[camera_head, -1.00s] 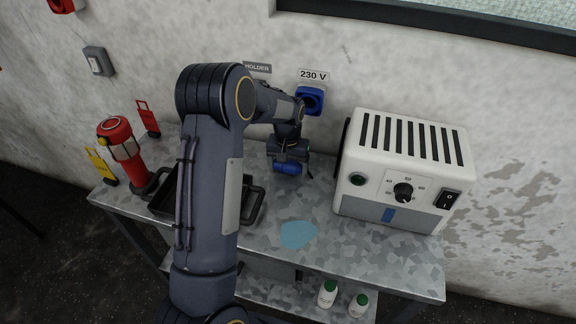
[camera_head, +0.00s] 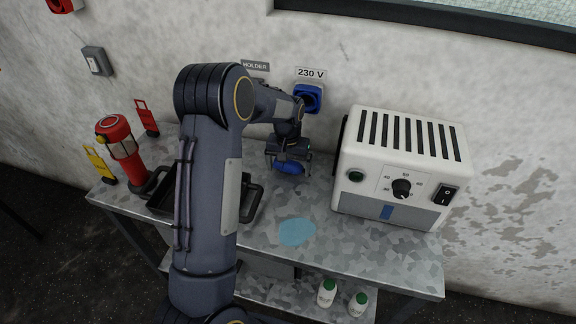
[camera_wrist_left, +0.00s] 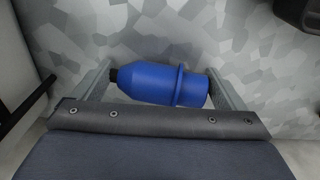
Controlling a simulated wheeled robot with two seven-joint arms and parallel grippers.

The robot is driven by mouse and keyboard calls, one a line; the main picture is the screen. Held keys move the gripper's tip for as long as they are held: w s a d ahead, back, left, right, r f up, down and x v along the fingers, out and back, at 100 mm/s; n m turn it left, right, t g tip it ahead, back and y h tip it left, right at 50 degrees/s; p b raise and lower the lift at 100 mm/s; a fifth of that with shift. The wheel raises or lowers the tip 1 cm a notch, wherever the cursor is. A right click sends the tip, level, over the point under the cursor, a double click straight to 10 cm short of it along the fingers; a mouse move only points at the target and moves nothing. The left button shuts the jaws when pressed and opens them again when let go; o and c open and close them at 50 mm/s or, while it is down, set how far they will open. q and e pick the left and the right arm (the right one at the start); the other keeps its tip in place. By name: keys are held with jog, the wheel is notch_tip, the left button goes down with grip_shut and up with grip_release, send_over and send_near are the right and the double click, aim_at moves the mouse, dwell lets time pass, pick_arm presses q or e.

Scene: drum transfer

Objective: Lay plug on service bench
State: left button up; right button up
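The blue plug (camera_head: 289,168) lies on its side on the grey mottled service bench (camera_head: 345,250), near the wall below the 230 V socket. My left gripper (camera_head: 289,163) is just over the plug with its fingers spread. In the left wrist view the plug (camera_wrist_left: 165,83) lies lengthwise between the two fingers, its black end close to the left finger. My right gripper is in neither view.
A white power unit (camera_head: 403,160) with a knob stands right of the gripper. A blue 230 V socket (camera_head: 308,98) is on the wall. A black tray (camera_head: 163,205) and a red lantern (camera_head: 122,150) stand left. The bench front, with a light-blue patch (camera_head: 297,232), is clear.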

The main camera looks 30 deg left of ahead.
aim_at(285, 164)
pick_arm(q)
jog(key=shift+s+a+f, duration=0.25)
jog(key=shift+s+f, duration=0.15)
jog(key=shift+f, duration=0.3)
jog(key=shift+a+r+p, duration=0.1)
jog(key=shift+r+p, duration=0.4)
jog(key=shift+r, duration=0.05)
jog(key=r, duration=1.1)
jog(key=shift+w+a+r, duration=0.1)
jog(key=shift+w, duration=0.2)
jog(key=s+d+r+t+h, duration=0.2)
jog(key=s+d+r, duration=0.15)
jog(key=s, duration=0.45)
jog(key=s+d+r+t+h, duration=0.1)
jog(key=s+d+r, duration=0.1)
jog(key=s+r, duration=0.45)
jog(key=s+d+f+t, duration=0.1)
jog(key=s+d+f, duration=0.1)
jog(key=s, duration=0.5)
jog(key=s+d+f+m+t, duration=0.1)
jog(key=s+d+f, duration=0.2)
jog(key=s, duration=0.4)
jog(key=shift+s+d+m+h, duration=0.3)
jog(key=shift+s+d+h, duration=0.1)
jog(key=shift+d, duration=0.35)
jog(key=shift+t, duration=0.3)
